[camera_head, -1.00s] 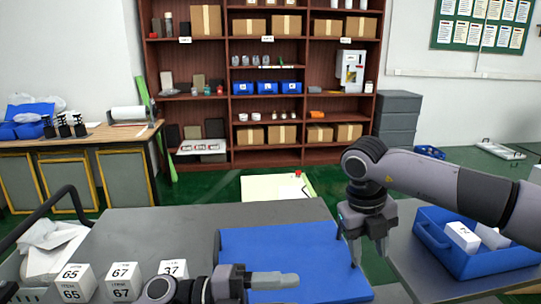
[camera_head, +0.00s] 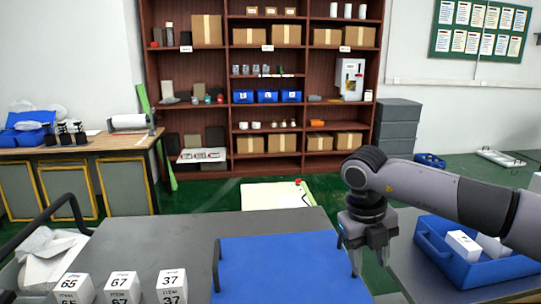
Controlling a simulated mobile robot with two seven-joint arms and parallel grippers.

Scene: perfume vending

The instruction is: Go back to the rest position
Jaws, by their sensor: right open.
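My right gripper (camera_head: 369,262) hangs with its fingers pointing down at the right edge of the blue tray (camera_head: 290,270), between it and the grey table on the right. It is open, and no object shows between its fingers. My right arm comes in from the right edge of the picture. My left gripper is out of the picture.
White boxes numbered 65 (camera_head: 74,287), 67 (camera_head: 122,286) and 37 (camera_head: 171,284) stand at the front left of the grey table (camera_head: 170,235). A blue bin (camera_head: 470,265) with white boxes sits on the right table. Shelves (camera_head: 222,65) stand behind. The grey table behind the numbered boxes is bare.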

